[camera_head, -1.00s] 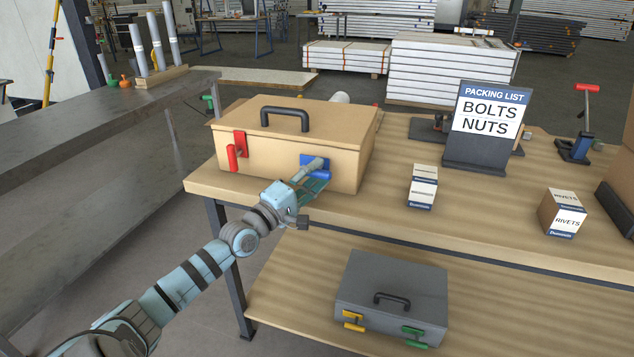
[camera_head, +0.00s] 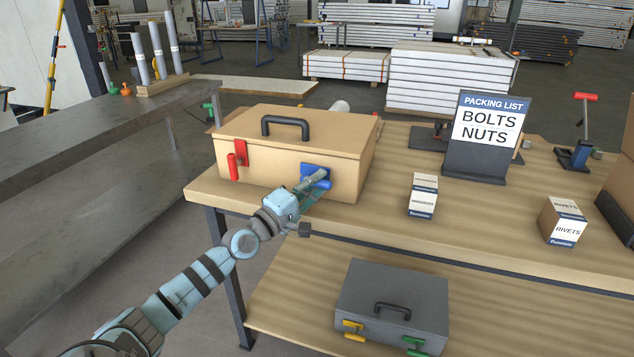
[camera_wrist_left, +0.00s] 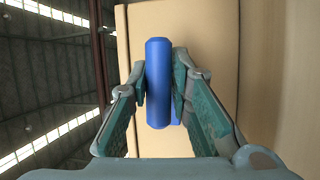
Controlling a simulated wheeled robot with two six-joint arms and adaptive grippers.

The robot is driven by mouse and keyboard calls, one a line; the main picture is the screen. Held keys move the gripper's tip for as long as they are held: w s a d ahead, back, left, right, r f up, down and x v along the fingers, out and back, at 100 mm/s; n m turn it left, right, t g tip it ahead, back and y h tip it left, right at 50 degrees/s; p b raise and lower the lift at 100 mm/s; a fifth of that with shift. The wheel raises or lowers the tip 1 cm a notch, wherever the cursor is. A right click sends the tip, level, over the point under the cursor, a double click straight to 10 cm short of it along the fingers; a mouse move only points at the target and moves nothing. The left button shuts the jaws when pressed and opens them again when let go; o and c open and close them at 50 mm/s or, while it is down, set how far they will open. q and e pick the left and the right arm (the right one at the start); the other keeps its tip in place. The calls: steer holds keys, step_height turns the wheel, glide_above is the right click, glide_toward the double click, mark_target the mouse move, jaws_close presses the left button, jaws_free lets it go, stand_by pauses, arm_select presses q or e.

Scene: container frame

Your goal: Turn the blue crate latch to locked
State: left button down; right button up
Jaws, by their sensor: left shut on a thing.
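A tan crate (camera_head: 270,180) with a black top handle stands on the wooden table. Its front bears a red latch (camera_head: 237,160) on the left and a blue latch (camera_head: 322,169) on the right. The red latch's handle hangs down. My left gripper (camera_head: 314,184) is at the blue latch. In the left wrist view the gripper (camera_wrist_left: 162,90) is shut on the blue latch handle (camera_wrist_left: 158,65), with a finger on each side. In the head view the gripper partly hides that handle, which looks tilted. My right gripper is out of view.
A packing list sign (camera_head: 482,135) and small boxes (camera_head: 423,195) stand to the right on the table (camera_head: 390,225). A grey case (camera_head: 392,300) with yellow and green latches lies on the lower shelf. A grey bench (camera_head: 80,190) is at left.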

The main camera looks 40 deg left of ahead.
arm_select(q)
steer(key=m+p, duration=0.1)
steer(key=m+g+p, duration=0.1)
steer(key=m, duration=0.1)
steer(key=shift+r+g+h+p, duration=0.3)
steer(key=m+g+y+p, duration=0.1)
steer(key=m+p, duration=0.2)
steer(key=p, duration=0.2)
steer(key=m+g+y+p, duration=0.1)
steer(key=m+p, duration=0.2)
steer(key=p, duration=0.2)
steer(key=m+g+y+p, duration=0.1)
steer(key=m+g+p, duration=0.1)
steer(key=m+p, duration=0.2)
steer(key=shift+p, duration=0.6)
steer(key=shift+f+m+g+y+p, duration=0.25)
steer(key=shift+m+g+y+p, duration=0.25)
steer(key=shift+p, duration=0.55)
steer(key=c, duration=1.5)
jaws_free()
steer(key=shift+s, duration=0.15)
